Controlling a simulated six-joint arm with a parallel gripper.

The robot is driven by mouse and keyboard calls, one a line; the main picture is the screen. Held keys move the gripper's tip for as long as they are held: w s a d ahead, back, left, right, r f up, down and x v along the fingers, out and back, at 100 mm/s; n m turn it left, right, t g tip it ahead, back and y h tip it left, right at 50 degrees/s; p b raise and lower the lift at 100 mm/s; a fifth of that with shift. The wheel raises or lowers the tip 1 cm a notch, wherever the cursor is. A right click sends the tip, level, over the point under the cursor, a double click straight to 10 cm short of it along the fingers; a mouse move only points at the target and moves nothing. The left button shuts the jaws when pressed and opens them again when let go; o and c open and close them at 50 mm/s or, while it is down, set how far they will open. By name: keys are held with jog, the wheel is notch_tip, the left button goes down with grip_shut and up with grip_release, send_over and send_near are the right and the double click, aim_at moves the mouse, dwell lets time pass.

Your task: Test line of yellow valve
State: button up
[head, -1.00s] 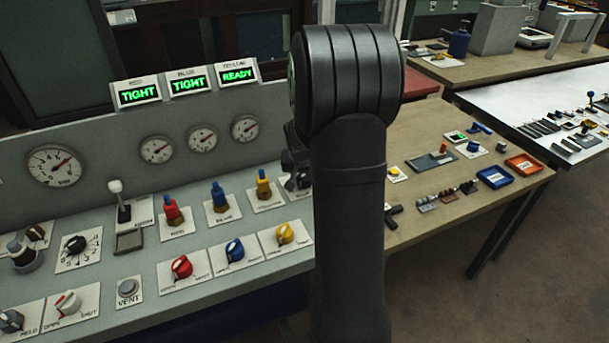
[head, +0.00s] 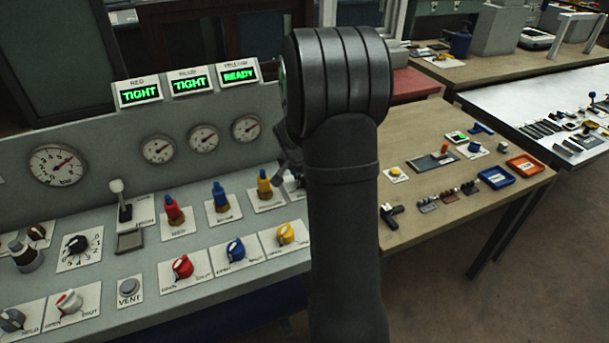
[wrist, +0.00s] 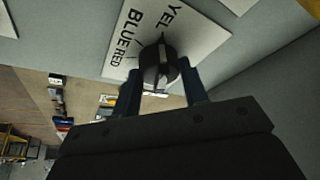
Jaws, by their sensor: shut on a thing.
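The yellow valve (head: 286,234) is a yellow knob on a white plate at the right end of the console's front row. In the wrist view, my gripper (wrist: 162,82) is shut on a black selector knob (wrist: 158,62), with a finger on each side. The selector plate (wrist: 206,40) reads YEL, BLUE and RED. The knob's pale mark appears to face the YEL side. In the head view my arm hides most of the gripper and selector. The third display (head: 239,75) reads READY.
The red display (head: 139,92) and blue display (head: 190,82) read TIGHT. Red (head: 182,267) and blue (head: 235,250) valves stand left of the yellow one. A wooden bench (head: 425,225) with small parts and trays lies to the right.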

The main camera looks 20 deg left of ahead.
jog(key=o, duration=1)
jog(key=v, duration=1.7)
jog(key=shift+s+r, duration=0.1)
jog(key=shift+r, duration=0.05)
jog(key=x, duration=1.7)
